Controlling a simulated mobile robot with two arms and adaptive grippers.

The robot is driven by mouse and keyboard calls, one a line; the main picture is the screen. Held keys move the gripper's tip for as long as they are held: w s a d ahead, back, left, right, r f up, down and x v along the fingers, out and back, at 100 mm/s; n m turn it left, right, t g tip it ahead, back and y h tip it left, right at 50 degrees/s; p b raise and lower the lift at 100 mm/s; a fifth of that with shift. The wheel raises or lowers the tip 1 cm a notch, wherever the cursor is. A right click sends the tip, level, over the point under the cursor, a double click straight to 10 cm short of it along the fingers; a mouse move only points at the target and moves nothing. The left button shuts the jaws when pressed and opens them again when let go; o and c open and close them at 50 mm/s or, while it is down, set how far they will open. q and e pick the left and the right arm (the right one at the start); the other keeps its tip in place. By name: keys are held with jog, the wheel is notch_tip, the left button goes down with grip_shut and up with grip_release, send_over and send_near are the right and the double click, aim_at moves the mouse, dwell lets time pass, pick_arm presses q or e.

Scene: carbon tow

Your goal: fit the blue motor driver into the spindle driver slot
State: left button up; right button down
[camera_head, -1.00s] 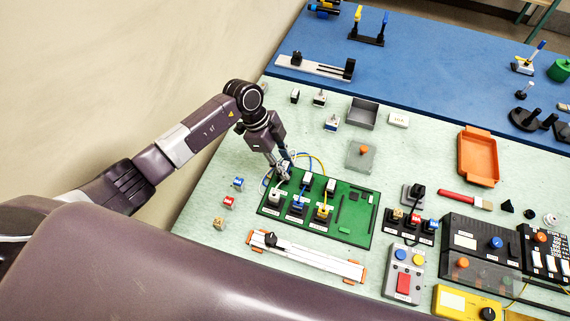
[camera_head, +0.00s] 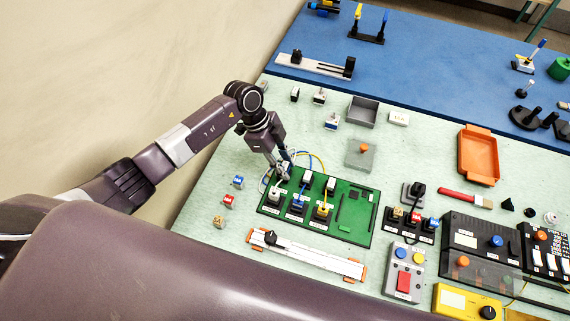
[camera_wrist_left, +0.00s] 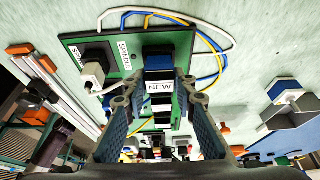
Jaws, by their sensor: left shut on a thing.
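My left gripper (camera_head: 286,174) is over the back left part of the green board (camera_head: 351,231). In the left wrist view its fingers (camera_wrist_left: 160,90) are shut on a blue motor driver (camera_wrist_left: 160,66) with a white NEW label. A SPINDLE label (camera_wrist_left: 125,57) shows on the board beside the held driver. The driver overlaps the board in that view; its underside is hidden, so I cannot tell whether it is seated. White, blue and yellow wires loop behind it. A grey-white plug (camera_wrist_left: 95,72) stands on the board to the left. My right gripper is not in view.
Small blue (camera_head: 238,182), red (camera_head: 229,202) and yellow (camera_head: 219,222) blocks lie left of the board. A white rail (camera_head: 310,257) lies in front. A grey tray (camera_head: 362,112), a grey block with an orange knob (camera_head: 361,154) and an orange tray (camera_head: 464,156) stand behind and right.

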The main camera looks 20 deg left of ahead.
pick_arm(q)
jog(key=shift+f+b, duration=0.4)
jog(key=shift+f, duration=0.3)
jog(key=o, duration=1.1)
jog(key=shift+r, duration=0.15)
